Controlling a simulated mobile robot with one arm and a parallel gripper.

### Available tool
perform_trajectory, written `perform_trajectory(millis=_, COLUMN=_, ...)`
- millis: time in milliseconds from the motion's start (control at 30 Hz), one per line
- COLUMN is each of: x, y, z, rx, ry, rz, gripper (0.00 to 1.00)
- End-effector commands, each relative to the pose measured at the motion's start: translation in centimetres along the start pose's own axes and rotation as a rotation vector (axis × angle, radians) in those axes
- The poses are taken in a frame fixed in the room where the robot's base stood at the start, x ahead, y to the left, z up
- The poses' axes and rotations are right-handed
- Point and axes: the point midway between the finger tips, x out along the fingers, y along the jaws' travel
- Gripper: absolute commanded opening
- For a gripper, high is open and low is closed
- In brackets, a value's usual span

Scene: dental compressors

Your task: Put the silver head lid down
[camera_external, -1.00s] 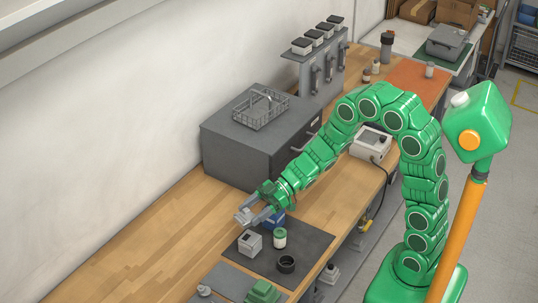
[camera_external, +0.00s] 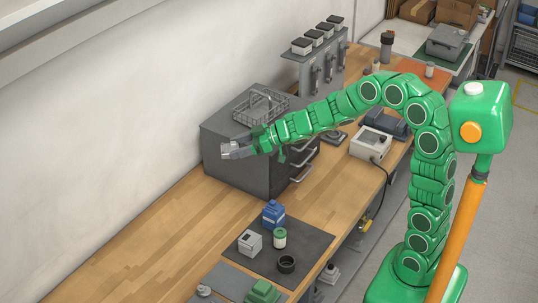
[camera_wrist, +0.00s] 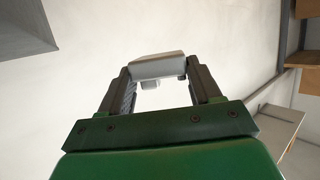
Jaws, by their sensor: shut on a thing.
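My gripper (camera_external: 236,149) is raised in front of the dark grey cabinet, at about the height of its upper part. It is shut on the silver head lid (camera_wrist: 157,66), a small pale grey block held between the two fingertips in the wrist view. In the external view the lid (camera_external: 226,150) is a small light patch at the fingertips. A small stub shows under the lid in the wrist view. The lid is clear of the bench.
The dark cabinet (camera_external: 228,165) carries a wire basket (camera_external: 262,106). A dark mat (camera_external: 302,252) holds a blue container (camera_external: 273,214), a grey box (camera_external: 249,243), a green-topped jar (camera_external: 280,238) and a black ring (camera_external: 286,264). The wooden bench (camera_external: 150,240) left of the mat is clear.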

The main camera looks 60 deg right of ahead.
Motion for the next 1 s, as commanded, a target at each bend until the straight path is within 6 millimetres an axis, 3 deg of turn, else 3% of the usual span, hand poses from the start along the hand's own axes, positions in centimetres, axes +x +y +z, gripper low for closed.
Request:
perform_trajectory(millis=100, x=-1.5, y=3.0, z=-3.0, rx=0.035, ry=0.011, rz=0.109, gripper=0.11)
perform_trajectory(millis=267, x=-3.8, y=6.6, z=-5.9, rx=0.088, ry=0.009, rz=0.247, gripper=0.11)
perform_trajectory(millis=500, x=-8.6, y=11.5, z=-10.1, rx=0.165, ry=0.008, rz=0.464, gripper=0.11)
perform_trajectory(millis=700, x=-11.5, y=13.6, z=-11.8, rx=0.207, ry=0.004, rz=0.575, gripper=0.11)
perform_trajectory(millis=1000, x=-12.1, y=14.0, z=-12.0, rx=0.215, ry=0.001, rz=0.598, gripper=0.11)
